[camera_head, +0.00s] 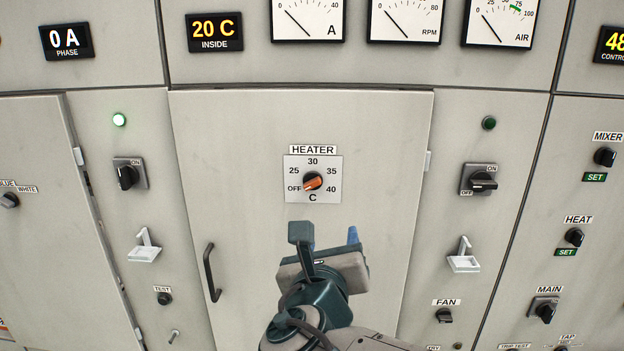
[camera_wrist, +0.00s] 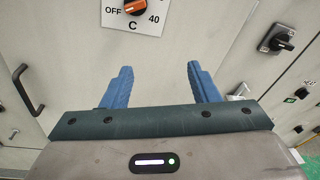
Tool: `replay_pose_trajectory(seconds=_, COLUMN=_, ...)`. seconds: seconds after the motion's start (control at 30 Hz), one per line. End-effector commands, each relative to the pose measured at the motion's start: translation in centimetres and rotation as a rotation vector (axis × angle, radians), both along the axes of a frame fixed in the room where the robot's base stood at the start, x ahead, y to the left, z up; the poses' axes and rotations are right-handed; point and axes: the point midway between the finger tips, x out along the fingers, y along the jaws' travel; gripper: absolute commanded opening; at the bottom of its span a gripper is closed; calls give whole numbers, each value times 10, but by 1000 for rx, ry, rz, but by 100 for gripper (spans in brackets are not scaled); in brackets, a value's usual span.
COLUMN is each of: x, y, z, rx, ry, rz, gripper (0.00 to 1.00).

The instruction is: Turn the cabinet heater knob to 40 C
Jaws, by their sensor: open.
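The heater knob (camera_head: 313,182) is a black dial with an orange bar on a white scale plate marked OFF, 25, 30, 35 and 40. The orange bar is tilted, with its lower-left end toward OFF. The knob also shows, cut by the top edge, in the wrist view (camera_wrist: 135,6). My gripper (camera_head: 327,234) is below the knob and apart from it. In the wrist view its two blue fingers (camera_wrist: 160,68) are spread with nothing between them. The 20 C INSIDE display (camera_head: 214,32) is above the cabinet door.
The cabinet door (camera_head: 230,150) is closed, with a black handle (camera_head: 211,272) at its lower left. Switches with ON labels (camera_head: 126,176) (camera_head: 482,181) and white brackets (camera_head: 144,246) (camera_head: 464,256) flank the door. The door surface around the knob is clear.

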Motion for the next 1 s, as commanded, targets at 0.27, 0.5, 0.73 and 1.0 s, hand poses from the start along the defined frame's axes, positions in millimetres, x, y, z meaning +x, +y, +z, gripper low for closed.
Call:
replay_pose_trajectory(seconds=0.27, x=-2, y=34, z=27, rx=-209, ry=-76, rz=126, gripper=55)
replay_pose_trajectory(seconds=0.5, x=31, y=33, z=27, rx=-210, ry=-74, rz=123, gripper=55)
replay_pose_trajectory(seconds=0.73, x=74, y=31, z=27, rx=-209, ry=-74, rz=123, gripper=55)
replay_pose_trajectory(seconds=1.0, x=115, y=30, z=27, rx=-208, ry=-75, rz=123, gripper=55)
